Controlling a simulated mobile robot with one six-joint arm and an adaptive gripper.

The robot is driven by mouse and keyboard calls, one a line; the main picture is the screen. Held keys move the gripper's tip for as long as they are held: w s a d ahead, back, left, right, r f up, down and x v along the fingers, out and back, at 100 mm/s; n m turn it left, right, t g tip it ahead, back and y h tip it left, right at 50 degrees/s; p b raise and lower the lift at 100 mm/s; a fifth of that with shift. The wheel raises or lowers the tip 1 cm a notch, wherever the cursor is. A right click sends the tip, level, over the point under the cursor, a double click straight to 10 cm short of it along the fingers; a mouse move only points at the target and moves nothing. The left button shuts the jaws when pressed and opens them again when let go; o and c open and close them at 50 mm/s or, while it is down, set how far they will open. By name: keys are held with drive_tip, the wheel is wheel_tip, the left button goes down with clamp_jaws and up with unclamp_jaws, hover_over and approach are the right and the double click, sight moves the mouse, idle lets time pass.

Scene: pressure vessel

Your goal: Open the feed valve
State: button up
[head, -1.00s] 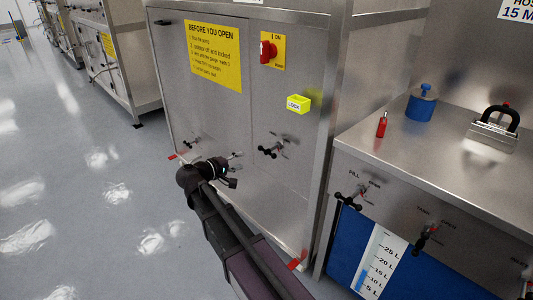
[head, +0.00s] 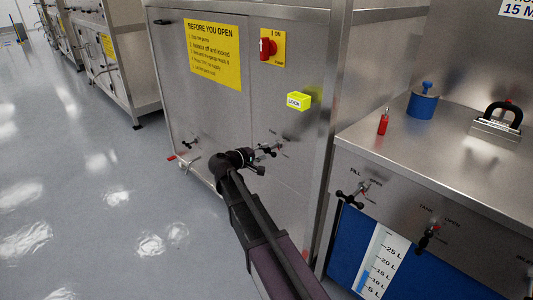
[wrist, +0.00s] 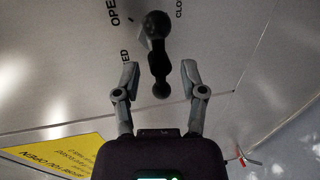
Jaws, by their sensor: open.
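The valve at my gripper has a black bar handle with ball ends (wrist: 158,45), set on the steel cabinet front. In the wrist view it carries OPEN, CLOSED and a partly hidden label ending in "ED". In the head view this handle (head: 273,147) shows just beyond my gripper (head: 262,162). My gripper (wrist: 158,75) is open, with one finger on each side of the handle's lower ball end in the wrist view. I cannot tell whether the fingers touch it.
Another small valve (head: 192,146) sits further left on the cabinet. Above are a yellow BEFORE YOU OPEN sign (head: 214,55), a red isolator switch (head: 267,47) and a yellow LOCK block (head: 299,101). A steel bench (head: 455,165) stands at right. The left floor is clear.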

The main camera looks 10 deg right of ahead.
sight(271, 148)
drive_tip(key=shift+x, duration=1.1)
drive_tip(key=shift+s, duration=0.1)
clamp_jaws()
